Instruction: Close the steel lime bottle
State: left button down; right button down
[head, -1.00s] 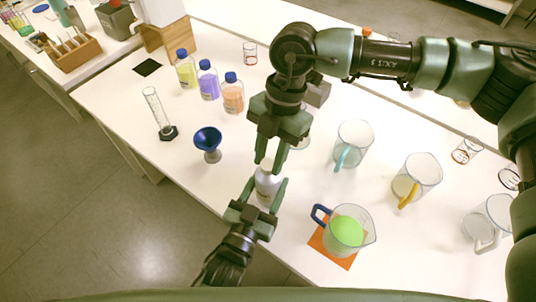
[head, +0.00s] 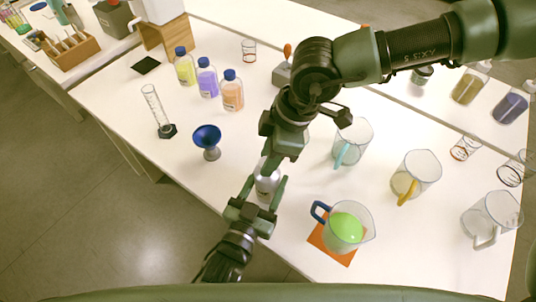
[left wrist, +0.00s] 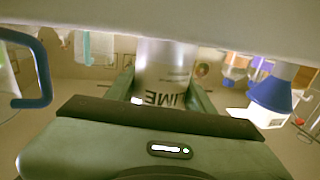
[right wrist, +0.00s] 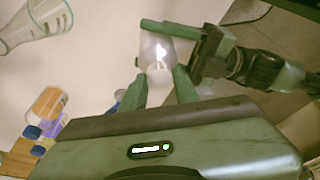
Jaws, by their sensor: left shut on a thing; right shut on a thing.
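The steel lime bottle (head: 267,183) stands upright on the white table, near its front edge. Its LIME label shows upside down in the left wrist view (left wrist: 165,85). My left gripper (head: 266,190) is shut on the bottle's body from the front. My right gripper (head: 271,163) points down over the bottle's top. In the right wrist view its fingers (right wrist: 160,82) are closed around a pale, shiny piece at the bottle's top, apparently its cap (right wrist: 157,72). The fingers partly hide that top, so I cannot tell how firmly it is seated.
A beaker of green liquid (head: 346,226) stands on an orange mat (head: 318,240) to the right. A blue funnel (head: 207,137) stands to the left. Blue-capped bottles (head: 207,80) line the back left. Two jugs (head: 351,143) (head: 415,175) stand to the right.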

jog(key=c, duration=1.1)
grip_release()
jog(key=shift+w, duration=0.1)
jog(key=shift+o, duration=0.2)
jog(key=shift+r, duration=2.3)
jog(key=shift+c, duration=0.2)
